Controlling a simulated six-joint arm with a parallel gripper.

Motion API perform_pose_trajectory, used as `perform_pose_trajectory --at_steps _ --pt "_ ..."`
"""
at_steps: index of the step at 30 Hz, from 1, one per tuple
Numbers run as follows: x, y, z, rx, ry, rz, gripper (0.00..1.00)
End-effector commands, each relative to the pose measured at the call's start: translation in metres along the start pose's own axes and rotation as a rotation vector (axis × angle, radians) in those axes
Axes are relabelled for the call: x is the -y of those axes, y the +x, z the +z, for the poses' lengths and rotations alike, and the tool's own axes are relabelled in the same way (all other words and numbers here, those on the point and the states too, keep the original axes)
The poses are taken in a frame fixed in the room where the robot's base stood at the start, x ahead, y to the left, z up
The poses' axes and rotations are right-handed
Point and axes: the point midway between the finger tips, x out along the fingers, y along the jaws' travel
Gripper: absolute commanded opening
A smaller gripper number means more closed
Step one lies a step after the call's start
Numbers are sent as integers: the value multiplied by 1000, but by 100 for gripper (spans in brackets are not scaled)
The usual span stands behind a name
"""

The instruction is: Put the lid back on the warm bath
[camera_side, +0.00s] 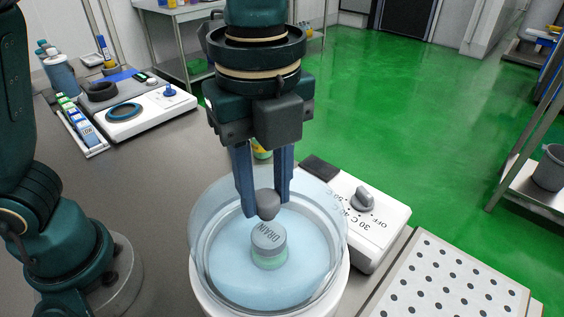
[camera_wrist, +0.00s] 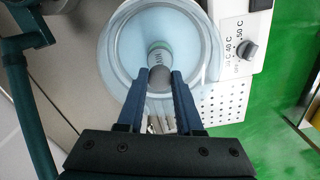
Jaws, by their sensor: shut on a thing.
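The warm bath is a round white-walled tub (camera_side: 214,305) of pale blue water; it also shows in the wrist view (camera_wrist: 214,62). The lid is a clear disc (camera_side: 208,212) with a grey knob (camera_side: 267,204), lying over the bath opening. My gripper (camera_side: 264,205) points down over the bath and is shut on the knob, which also shows between the fingertips in the wrist view (camera_wrist: 160,77). The lid looks roughly level. I cannot tell whether its edge touches the bath rim. A grey-capped bottle with a green band (camera_side: 268,245) stands in the water, seen through the lid.
A white control box with a grey dial (camera_side: 363,199) adjoins the bath on the right. A dotted perforated plate (camera_side: 450,285) lies at front right. A white device with a blue ring (camera_side: 125,112) and a rack of small items (camera_side: 80,125) stand at back left. The grey bench between is clear.

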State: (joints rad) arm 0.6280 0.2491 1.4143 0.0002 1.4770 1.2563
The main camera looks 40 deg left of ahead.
Motion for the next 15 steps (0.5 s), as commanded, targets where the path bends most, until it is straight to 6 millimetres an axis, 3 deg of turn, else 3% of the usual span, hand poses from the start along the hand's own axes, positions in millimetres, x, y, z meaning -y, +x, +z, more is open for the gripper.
perform_pose_trajectory --at_steps 13,14,15 --pt "0 0 0 0 0 0 0" --pt "0 0 0 0 0 0 42" --pt "0 0 0 0 0 0 58"
